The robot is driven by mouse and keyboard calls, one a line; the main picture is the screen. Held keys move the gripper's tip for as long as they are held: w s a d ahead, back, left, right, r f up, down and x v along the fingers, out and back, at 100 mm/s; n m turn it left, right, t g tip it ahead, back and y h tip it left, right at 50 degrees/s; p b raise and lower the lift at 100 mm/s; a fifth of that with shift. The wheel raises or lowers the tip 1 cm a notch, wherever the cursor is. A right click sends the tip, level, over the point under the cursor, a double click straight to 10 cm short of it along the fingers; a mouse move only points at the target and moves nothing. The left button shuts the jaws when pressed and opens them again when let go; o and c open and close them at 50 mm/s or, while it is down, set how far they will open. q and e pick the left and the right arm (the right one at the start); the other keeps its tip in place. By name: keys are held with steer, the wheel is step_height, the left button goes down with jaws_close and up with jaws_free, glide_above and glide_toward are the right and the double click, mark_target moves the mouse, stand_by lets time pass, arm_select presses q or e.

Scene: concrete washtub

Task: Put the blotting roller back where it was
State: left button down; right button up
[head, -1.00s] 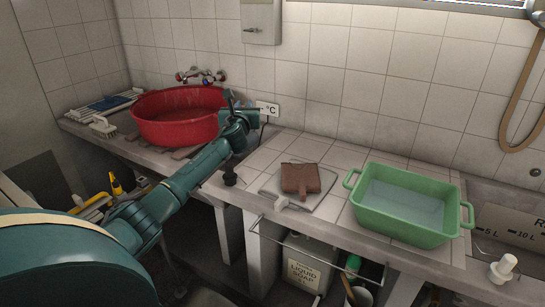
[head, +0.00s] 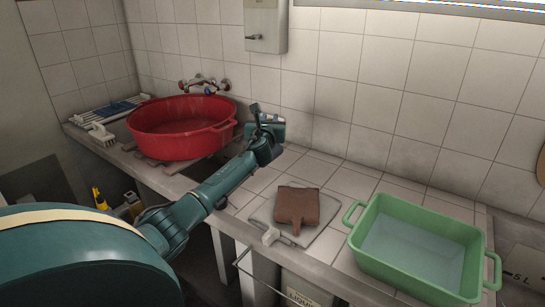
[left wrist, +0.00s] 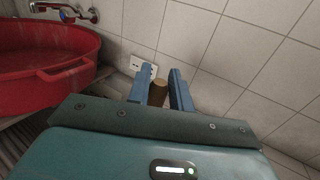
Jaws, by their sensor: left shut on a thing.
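My left gripper (head: 264,112) is raised in front of the tiled wall, to the right of the red tub. In the left wrist view its blue fingers (left wrist: 161,88) are shut on a tan-brown cylindrical piece (left wrist: 158,92), which I take to be part of the blotting roller. The rest of the held thing is hidden or too small to make out. My right gripper is not in view.
A red tub (head: 150,128) stands on the left of the counter. A brown flat piece with a handle (head: 298,204) lies on a grey board (head: 325,245). A green basin (head: 375,262) of water stands at right. Pale tiles (head: 335,172) behind the board are clear.

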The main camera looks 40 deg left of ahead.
arm_select(q)
step_height(320, 180, down, 7)
steer(key=shift+r+b, duration=0.15)
steer(key=shift+b, duration=1.1)
steer(key=shift+f, duration=0.2)
steer(key=c, duration=1.3)
jaws_free()
steer(key=shift+o, duration=0.2)
steer(key=shift+s+r, duration=0.1)
steer(key=shift+r, duration=0.1)
steer(key=p+v, duration=0.2)
steer(key=v, duration=1)
steer(key=shift+f, duration=0.1)
